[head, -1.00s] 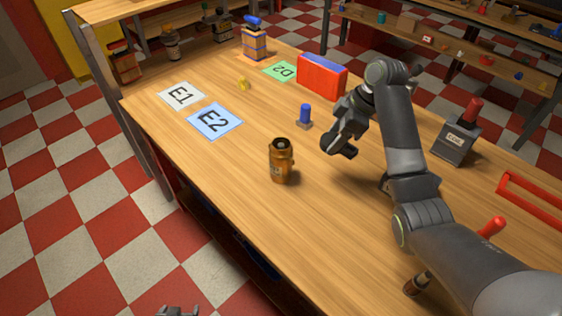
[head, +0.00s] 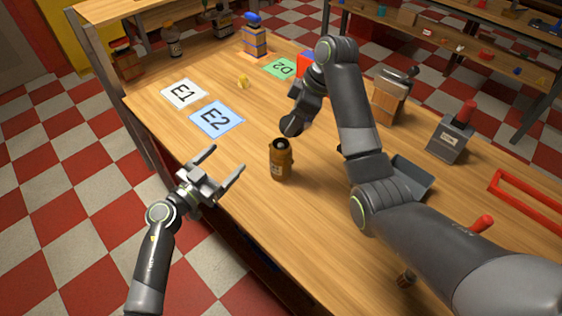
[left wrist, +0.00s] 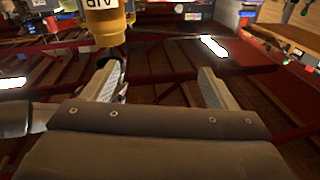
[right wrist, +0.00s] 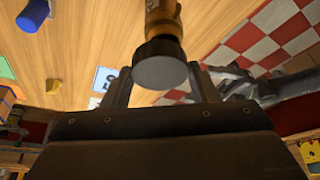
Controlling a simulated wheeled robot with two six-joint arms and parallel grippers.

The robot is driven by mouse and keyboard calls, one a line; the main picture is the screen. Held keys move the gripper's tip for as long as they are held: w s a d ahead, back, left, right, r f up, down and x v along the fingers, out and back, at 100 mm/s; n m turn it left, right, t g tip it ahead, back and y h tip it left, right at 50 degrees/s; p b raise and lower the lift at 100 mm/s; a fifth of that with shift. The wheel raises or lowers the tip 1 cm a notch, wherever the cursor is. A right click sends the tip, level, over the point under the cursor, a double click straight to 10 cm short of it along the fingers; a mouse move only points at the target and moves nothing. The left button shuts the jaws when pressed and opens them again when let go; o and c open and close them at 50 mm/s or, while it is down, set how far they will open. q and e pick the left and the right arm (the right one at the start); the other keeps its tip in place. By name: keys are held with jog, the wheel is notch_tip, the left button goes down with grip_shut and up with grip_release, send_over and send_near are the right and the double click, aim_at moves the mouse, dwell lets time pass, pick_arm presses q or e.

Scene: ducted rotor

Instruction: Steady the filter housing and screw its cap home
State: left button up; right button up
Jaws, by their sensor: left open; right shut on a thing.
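The filter housing (head: 280,162) is an amber-brown jar standing upright on the table, its dark mouth open at the top. It shows at the top of the left wrist view (left wrist: 104,22) and of the right wrist view (right wrist: 162,18). My right gripper (head: 292,124) is shut on the dark grey round cap (right wrist: 160,70) and holds it just behind and above the housing, seemingly apart from it. My left gripper (head: 227,160) is open and empty at the table's front edge, left of the housing, its fingers pointing towards it.
Cards E1 (head: 184,93), E2 (head: 217,119) and D2 (head: 281,68) lie flat at the back left. A grey bin (head: 412,178), a grey box with a red handle (head: 450,140) and a red frame (head: 530,205) stand right. The table left of the housing is clear.

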aim_at(281, 156)
jog(key=shift+s+a+r+p, duration=0.1)
jog(key=shift+a+r+p, duration=0.2)
jog(key=shift+a+r, duration=0.45)
jog(key=shift+a, duration=0.4)
pick_arm(q)
jog(key=d+m+g, duration=0.1)
jog(key=g, duration=0.1)
jog(key=d+m+g, duration=0.1)
jog(key=d+g, duration=0.1)
jog(key=g, duration=0.1)
jog(key=d+m+g, duration=0.1)
jog(key=d+g, duration=0.1)
jog(key=shift+s+d+r+g, duration=0.2)
jog(key=shift+s+g, duration=0.05)
jog(key=shift+g, duration=0.05)
pick_arm(e)
jog(key=shift+a+r, duration=0.1)
jog(key=shift+a, duration=0.05)
pick_arm(q)
jog(key=x, duration=1.2)
jog(key=shift+r, duration=0.1)
jog(key=c, duration=1.5)
pick_arm(e)
jog(key=shift+f, duration=2.5)
